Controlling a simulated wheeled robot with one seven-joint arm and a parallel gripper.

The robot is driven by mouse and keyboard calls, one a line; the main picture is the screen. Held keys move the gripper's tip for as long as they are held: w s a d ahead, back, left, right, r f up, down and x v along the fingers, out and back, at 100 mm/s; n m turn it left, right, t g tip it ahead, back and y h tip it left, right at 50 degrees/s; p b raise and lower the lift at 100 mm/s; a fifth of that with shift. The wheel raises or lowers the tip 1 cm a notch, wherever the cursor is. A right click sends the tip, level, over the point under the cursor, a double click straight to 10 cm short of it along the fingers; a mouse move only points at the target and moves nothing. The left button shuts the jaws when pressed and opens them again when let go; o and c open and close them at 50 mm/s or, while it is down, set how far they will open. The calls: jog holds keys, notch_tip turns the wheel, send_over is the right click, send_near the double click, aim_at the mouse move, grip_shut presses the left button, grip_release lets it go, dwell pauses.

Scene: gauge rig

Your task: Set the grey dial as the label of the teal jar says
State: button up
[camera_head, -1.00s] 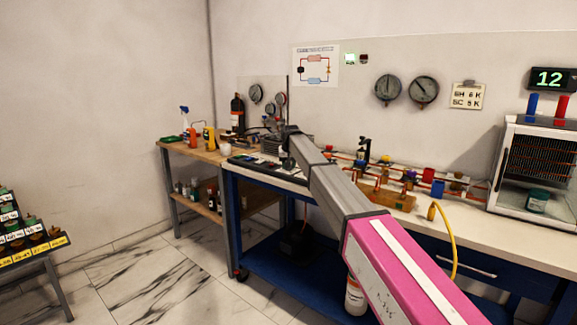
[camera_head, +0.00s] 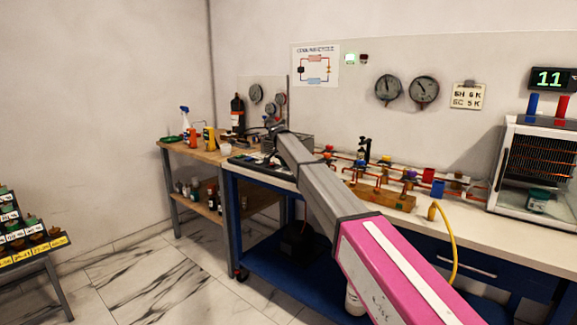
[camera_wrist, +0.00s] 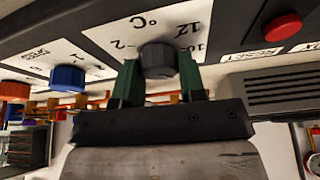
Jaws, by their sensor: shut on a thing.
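In the wrist view the grey dial (camera_wrist: 157,66) sits on a white scale panel marked °C, with numbers such as 12 and -2 beside it. My gripper (camera_wrist: 159,58) has its two green fingers closed on either side of this dial, gripping it. The dial's pointer mark and exact setting cannot be made out. In the head view the teal jar (camera_head: 538,201) stands inside the glass-fronted cabinet at the right. Its pale label is too small to read. In the head view my arm reaches to the black panel, and the fingers are not clear there.
A blue knob (camera_wrist: 68,77), an orange knob (camera_wrist: 15,89) and a red button (camera_wrist: 283,27) marked RESET are on the same panel. A digital display (camera_head: 552,79) on the wall reads 11. Pipework with coloured valves (camera_head: 385,165) runs along the bench right of my arm.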

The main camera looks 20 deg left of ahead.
jog(key=shift+m, duration=0.7)
jog(key=shift+h, duration=0.3)
jog(key=o, duration=0.9)
jog(key=shift+r, duration=0.15)
jog(key=v, duration=1)
jog(key=shift+a+r, duration=0.15)
jog(key=shift+r, duration=0.2)
